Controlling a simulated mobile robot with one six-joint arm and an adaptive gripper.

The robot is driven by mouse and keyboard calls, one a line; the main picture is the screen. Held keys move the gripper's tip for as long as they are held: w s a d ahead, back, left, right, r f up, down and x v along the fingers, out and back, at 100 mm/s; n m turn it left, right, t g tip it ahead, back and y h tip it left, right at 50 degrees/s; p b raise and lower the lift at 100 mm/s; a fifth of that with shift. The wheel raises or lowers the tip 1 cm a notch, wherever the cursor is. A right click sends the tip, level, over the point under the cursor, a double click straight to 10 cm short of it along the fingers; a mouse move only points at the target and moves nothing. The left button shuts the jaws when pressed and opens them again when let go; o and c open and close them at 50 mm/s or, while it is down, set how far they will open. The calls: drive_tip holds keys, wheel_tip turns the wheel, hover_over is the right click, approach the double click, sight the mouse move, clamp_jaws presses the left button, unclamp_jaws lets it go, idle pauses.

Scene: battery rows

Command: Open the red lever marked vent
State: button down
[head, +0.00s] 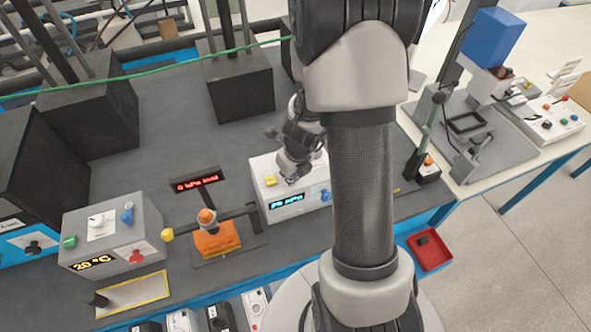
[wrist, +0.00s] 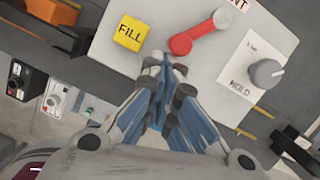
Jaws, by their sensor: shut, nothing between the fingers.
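The red lever (wrist: 197,36) is on the sloping face of a pale control box in the wrist view. Its rounded red end points lower left and its light grey end lies upper right, beside a label cut off to "NT" (wrist: 238,4). My gripper (wrist: 166,66) is shut and empty, its tips just below the lever's red end; I cannot tell if they touch. In the head view my gripper (head: 292,178) is over the white control box (head: 291,213), hiding the lever there.
A yellow FILL button (wrist: 130,34) is left of the lever and a grey HOLD knob (wrist: 267,73) is to its right. In the head view, an orange block on a stand (head: 216,240) is left of the box, and a tall lever device (head: 428,155) is to its right.

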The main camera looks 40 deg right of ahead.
idle(0.3)
drive_tip(key=shift+d, duration=0.8)
drive_tip(key=shift+f, duration=0.1)
